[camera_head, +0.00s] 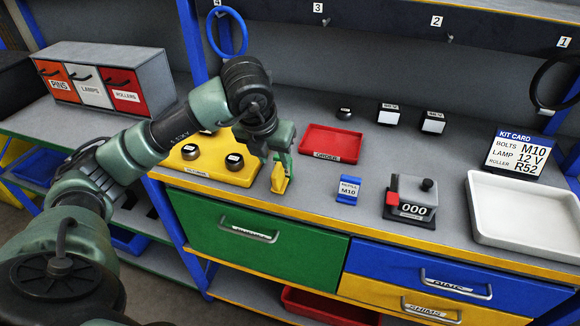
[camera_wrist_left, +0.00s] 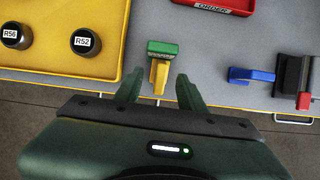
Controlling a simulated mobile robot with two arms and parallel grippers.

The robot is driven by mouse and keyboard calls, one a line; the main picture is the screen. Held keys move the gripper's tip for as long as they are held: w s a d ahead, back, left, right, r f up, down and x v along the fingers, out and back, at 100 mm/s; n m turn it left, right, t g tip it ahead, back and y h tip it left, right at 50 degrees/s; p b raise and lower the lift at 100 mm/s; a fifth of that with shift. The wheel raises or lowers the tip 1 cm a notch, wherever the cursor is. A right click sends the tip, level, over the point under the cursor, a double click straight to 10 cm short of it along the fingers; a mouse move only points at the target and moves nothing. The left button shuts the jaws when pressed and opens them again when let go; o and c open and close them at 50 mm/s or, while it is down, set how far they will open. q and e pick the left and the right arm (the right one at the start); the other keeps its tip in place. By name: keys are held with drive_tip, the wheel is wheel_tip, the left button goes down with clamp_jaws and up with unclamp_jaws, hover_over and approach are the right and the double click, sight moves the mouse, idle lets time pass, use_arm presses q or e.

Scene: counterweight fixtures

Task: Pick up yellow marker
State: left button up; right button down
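The yellow marker (camera_head: 279,183) stands on the grey worktop near its front edge, just right of the yellow tray. In the left wrist view the marker (camera_wrist_left: 159,76) shows a yellow body with a green part at its far end. My left gripper (camera_head: 277,148) is above and close to the marker. In the wrist view its two green fingers (camera_wrist_left: 160,92) are apart, with the yellow body between and just ahead of their tips. I cannot tell whether either finger touches it. My right gripper is not in view.
The yellow tray (camera_head: 180,171) holds several black rollers. A red tray (camera_head: 331,143) lies behind the marker. A blue holder (camera_head: 348,190), a counter box (camera_head: 409,198) and a white tray (camera_head: 515,214) stand to the right. Drawers (camera_head: 255,240) are below the front edge.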

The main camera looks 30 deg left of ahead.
sight(276, 170)
use_arm(q)
drive_tip(key=shift+w+f, duration=0.15)
drive_tip(key=shift+f, duration=0.15)
wheel_tip(276, 170, down, 2)
drive_tip(key=shift+f+p, duration=0.1)
drive_tip(key=shift+p, duration=0.5)
drive_tip(key=p+x, duration=0.1)
drive_tip(key=x, duration=0.2)
drive_tip(key=shift+d+f, duration=0.15)
drive_tip(key=shift+f, duration=0.3)
drive_tip(key=shift+w+f+p, duration=0.15)
drive_tip(key=shift+f+p, duration=0.15)
drive_tip(key=shift+f, duration=0.1)
clamp_jaws()
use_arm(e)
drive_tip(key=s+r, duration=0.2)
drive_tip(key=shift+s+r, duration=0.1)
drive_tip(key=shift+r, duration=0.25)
